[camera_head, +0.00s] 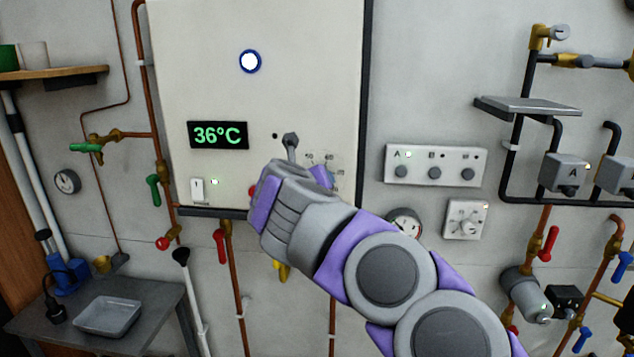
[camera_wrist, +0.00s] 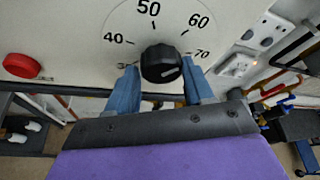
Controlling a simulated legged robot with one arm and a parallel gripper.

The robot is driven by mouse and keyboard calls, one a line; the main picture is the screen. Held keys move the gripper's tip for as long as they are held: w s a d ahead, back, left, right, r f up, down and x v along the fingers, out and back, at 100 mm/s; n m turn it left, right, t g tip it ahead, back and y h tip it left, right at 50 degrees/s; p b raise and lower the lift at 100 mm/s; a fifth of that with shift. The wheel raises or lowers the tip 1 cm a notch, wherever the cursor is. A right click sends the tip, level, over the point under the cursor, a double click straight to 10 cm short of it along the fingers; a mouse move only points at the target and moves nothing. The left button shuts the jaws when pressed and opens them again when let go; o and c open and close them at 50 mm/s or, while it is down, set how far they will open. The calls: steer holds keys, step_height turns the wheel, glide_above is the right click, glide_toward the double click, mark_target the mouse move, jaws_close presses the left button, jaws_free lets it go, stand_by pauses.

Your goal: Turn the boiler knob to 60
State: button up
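The black boiler knob (camera_wrist: 161,63) sits on the boiler front (camera_head: 200,80), below a dial printed 40, 50, 60 and 70. A pale mark shows on the knob's lower right side, roughly towards 70. In the head view my gripper hides the knob, and only part of the dial (camera_head: 326,160) shows.
A red button (camera_wrist: 22,65) is left of the knob. A panel labelled A and B (camera_head: 436,166) is on the wall to the right. Pipes with a red valve handle (camera_head: 220,246) run below the boiler. A bench with a tray (camera_head: 108,316) stands at lower left.

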steer(key=shift+o, duration=1.4)
steer(key=shift+w+a, duration=0.15)
steer(key=shift+o, duration=0.2)
steer(key=shift+r, duration=0.15)
steer(key=shift+s+r, duration=0.1)
steer(key=shift+s, duration=0.1)
steer(key=p+v, duration=0.1)
steer(key=v, duration=1.6)
steer(key=shift+f, duration=0.2)
steer(key=shift+s, duration=0.1)
